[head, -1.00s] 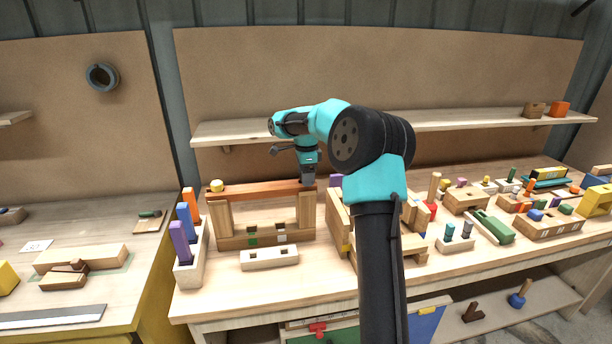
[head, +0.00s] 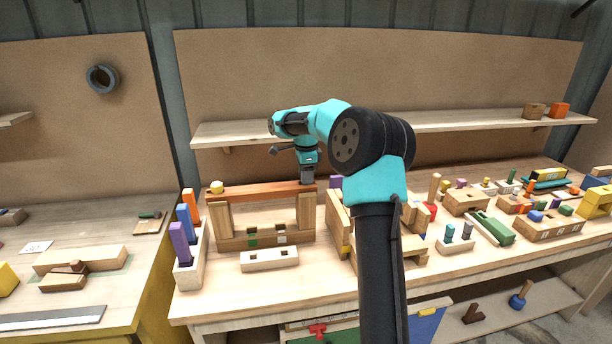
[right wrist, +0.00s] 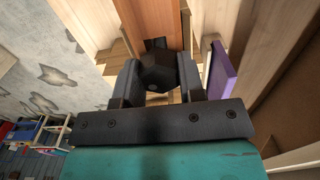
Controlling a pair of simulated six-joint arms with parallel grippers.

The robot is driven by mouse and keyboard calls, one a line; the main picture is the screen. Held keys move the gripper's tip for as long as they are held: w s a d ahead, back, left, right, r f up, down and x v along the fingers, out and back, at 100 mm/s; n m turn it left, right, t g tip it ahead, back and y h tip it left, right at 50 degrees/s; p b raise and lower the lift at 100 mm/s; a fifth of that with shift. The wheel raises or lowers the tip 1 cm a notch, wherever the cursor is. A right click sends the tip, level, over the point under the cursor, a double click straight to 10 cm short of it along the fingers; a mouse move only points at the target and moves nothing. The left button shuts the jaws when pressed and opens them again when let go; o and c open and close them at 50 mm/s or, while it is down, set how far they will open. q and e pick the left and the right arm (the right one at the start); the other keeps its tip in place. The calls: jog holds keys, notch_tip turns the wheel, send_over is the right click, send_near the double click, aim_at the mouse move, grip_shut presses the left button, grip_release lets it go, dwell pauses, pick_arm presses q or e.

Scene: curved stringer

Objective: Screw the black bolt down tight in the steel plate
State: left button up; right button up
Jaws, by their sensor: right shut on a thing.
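My right gripper (head: 307,181) points down at the right end of a reddish-brown beam (head: 260,192) in the head view. In the right wrist view my right gripper (right wrist: 157,85) is shut on the black bolt (right wrist: 160,72), with its dark faceted head between the fingers. The same beam (right wrist: 158,18) runs away beneath it. A small dark flat piece (right wrist: 155,44) shows just past the bolt head; I cannot tell whether it is the steel plate. The bolt's shank and its seat are hidden. My left gripper is not in view.
The beam rests on wooden uprights (head: 305,215). A yellow round piece (head: 216,186) sits at its left end. A purple board (right wrist: 220,70) stands close to the right of the gripper.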

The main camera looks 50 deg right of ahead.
jog(key=shift+c, duration=1.1)
jog(key=m, duration=0.5)
jog(key=shift+f, duration=0.2)
jog(key=shift+a+f+m, duration=0.1)
jog(key=shift+m, duration=1.4)
jog(key=shift+f+m, duration=0.2)
jog(key=shift+m, duration=1.8)
jog(key=o, duration=1)
jog(key=shift+a, duration=0.1)
jog(key=shift+c, duration=0.2)
